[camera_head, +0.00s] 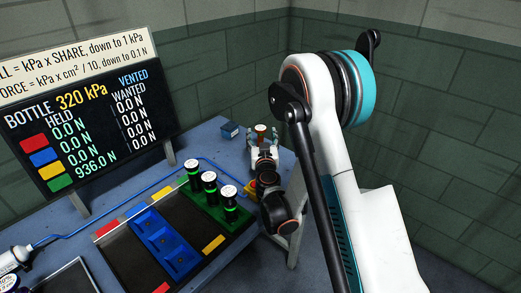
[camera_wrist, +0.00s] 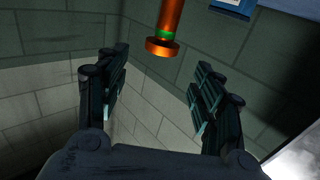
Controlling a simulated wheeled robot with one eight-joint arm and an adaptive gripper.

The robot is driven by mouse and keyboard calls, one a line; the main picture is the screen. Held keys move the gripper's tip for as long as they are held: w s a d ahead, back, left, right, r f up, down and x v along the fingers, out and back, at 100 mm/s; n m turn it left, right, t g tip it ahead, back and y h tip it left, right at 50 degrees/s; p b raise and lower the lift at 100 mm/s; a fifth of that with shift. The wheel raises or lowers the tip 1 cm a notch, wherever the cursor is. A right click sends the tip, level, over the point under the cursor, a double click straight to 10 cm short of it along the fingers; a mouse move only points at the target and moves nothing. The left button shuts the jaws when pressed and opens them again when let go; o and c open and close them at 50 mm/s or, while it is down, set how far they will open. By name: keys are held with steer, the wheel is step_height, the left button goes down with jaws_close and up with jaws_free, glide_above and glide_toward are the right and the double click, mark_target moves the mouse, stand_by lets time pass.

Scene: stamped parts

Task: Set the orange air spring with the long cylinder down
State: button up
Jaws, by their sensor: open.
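The orange air spring (camera_wrist: 171,22) is a shiny orange cylinder with a green band near a wider round end. It shows at the top middle of the wrist view, and its far part is cut off by the frame. In the head view a small orange piece (camera_head: 261,128) shows at the table's far right end, between the finger tips. My gripper (camera_wrist: 160,68) is open, with one finger on each side of the spring's line and a visible gap to both. In the head view my gripper (camera_head: 262,143) is small, and whether it touches the spring cannot be told.
A green tray (camera_head: 232,222) holds several black cylinders with white tops. A blue tray (camera_head: 165,243) lies beside it. A small blue box (camera_head: 229,130) sits left of my gripper. A display board (camera_head: 90,110) stands behind at left. Brick walls are close at right.

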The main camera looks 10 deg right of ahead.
mark_target(261, 132)
steer(key=shift+f, duration=0.95)
steer(key=shift+w+d+r+p, duration=0.1)
steer(key=shift+w+p, duration=0.15)
steer(key=shift+w, duration=0.35)
steer(key=shift+w+d+r+p, duration=0.1)
steer(key=shift+w+p, duration=0.1)
steer(key=shift+w, duration=0.35)
steer(key=w, duration=0.1)
steer(key=w+b, duration=0.1)
steer(key=w, duration=0.3)
steer(key=shift+d+f+b, duration=0.1)
steer(key=shift+d+b, duration=0.2)
steer(key=shift+d, duration=0.1)
jaws_close()
